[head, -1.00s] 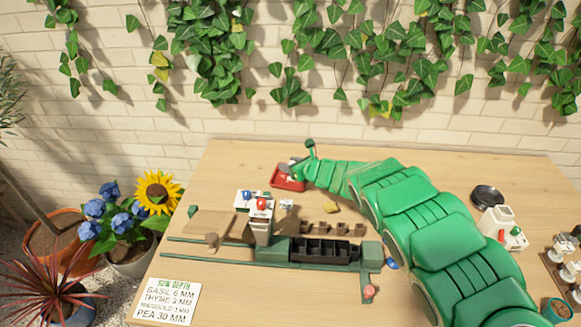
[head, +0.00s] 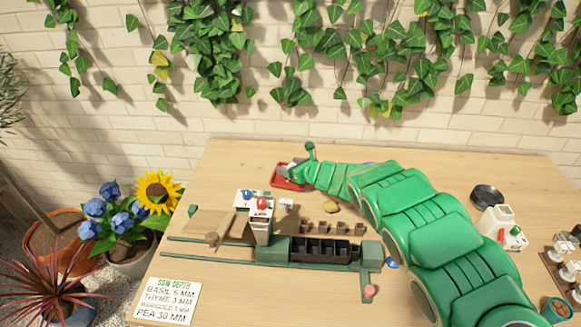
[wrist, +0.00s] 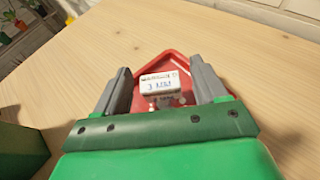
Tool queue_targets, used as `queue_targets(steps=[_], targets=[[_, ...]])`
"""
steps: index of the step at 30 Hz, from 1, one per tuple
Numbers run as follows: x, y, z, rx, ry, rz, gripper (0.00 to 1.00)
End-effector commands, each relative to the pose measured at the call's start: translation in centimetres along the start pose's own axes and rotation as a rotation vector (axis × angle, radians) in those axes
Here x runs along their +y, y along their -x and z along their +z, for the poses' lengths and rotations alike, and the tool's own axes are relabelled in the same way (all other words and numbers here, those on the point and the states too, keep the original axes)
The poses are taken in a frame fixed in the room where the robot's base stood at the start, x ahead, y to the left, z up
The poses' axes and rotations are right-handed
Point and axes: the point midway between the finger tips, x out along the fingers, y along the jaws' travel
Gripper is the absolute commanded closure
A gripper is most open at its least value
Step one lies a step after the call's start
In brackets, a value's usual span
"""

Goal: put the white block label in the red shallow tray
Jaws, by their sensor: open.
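The white block label (wrist: 160,84) has dark printing on its face. In the wrist view it stands inside the red shallow tray (wrist: 178,59), between my fingers. My gripper (wrist: 163,80) is open, with a finger on each side of the label and a gap at both sides. In the head view the red tray (head: 278,180) sits at the back of the table, left of my gripper (head: 288,170). The label cannot be made out clearly there. The tray's near part is hidden by my gripper in the wrist view.
A green seeding rig with dark cells (head: 320,250) stands mid-table. Small brown blocks (head: 330,228) and a tan stone (head: 331,208) lie behind it. A black dish (head: 487,195) and a white container (head: 496,221) are at the right. The front right tabletop is partly covered by my arm.

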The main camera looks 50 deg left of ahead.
Motion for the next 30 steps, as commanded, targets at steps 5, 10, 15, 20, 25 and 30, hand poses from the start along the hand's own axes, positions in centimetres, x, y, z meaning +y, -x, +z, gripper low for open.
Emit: queue_targets(steps=[5,10,15,20,25,30], targets=[[0.0,0.2,0.3,0.0,0.0,0.0,0.29],[0.0,1.4,0.3,0.001,0.001,0.0,0.29],[-0.1,2.9,0.3,0.001,0.001,-0.002,0.29],[0.0,4.3,0.2,0.002,0.0,0.0,0.29],[-0.1,5.8,0.4,0.0,0.002,-0.002,0.29],[-0.1,7.3,0.1,0.002,0.0,-0.001,0.29]])
